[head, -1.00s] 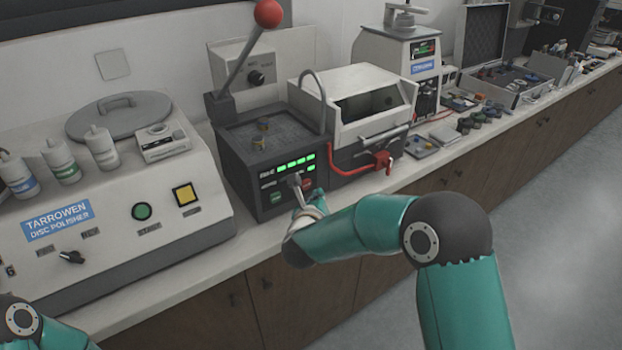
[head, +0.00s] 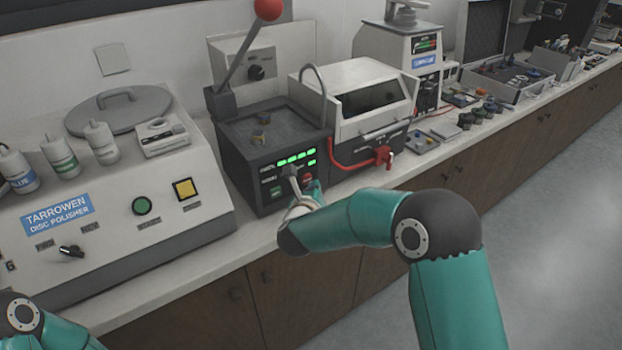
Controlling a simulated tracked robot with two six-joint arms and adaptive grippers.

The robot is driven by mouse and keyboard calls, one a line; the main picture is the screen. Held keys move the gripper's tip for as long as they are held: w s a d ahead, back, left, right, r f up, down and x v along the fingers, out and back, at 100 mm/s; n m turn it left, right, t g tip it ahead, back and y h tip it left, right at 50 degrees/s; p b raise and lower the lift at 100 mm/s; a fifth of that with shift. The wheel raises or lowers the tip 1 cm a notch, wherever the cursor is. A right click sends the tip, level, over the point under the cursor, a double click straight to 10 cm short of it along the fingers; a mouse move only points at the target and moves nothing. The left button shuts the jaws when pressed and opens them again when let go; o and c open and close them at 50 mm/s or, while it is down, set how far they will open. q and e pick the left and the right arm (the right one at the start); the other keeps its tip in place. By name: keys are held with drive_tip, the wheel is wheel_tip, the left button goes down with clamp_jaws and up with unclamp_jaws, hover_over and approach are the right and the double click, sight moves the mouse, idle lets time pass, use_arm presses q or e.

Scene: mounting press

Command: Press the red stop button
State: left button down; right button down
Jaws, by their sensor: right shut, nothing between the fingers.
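The mounting press (head: 250,160) is a dark box on the bench with a red-knobbed lever and lit green bars on its front panel. The small red stop button (head: 308,178) is at the right of the panel's lower part, partly visible. A green button (head: 276,191) is to its lower left. My right gripper (head: 293,174) is shut and empty, its tips in front of the panel just left of the red button. I cannot tell whether they touch the panel. My left gripper is out of view; only part of that arm shows at bottom left.
The disc polisher (head: 100,235) stands left of the press, with its own green and yellow buttons. Right of the panel are a white hooded unit (head: 365,85), a red hose (head: 350,166) and a red valve (head: 384,157). Free floor lies at right.

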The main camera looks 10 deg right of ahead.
idle(0.7)
drive_tip(key=shift+w+a+b, duration=0.1)
drive_tip(key=shift+w+b, duration=0.05)
drive_tip(key=shift+b, duration=0.3)
drive_tip(key=shift+w+a+r, duration=0.1)
drive_tip(key=shift+w+a, duration=0.05)
drive_tip(key=shift+w, duration=0.25)
idle(0.7)
drive_tip(key=shift+s+b, duration=0.1)
drive_tip(key=shift+b, duration=0.25)
drive_tip(key=shift+s, duration=0.1)
drive_tip(key=shift+s+b, duration=0.4)
drive_tip(key=shift+b, duration=0.25)
drive_tip(key=shift+s+d, duration=0.15)
drive_tip(key=shift+d, duration=0.1)
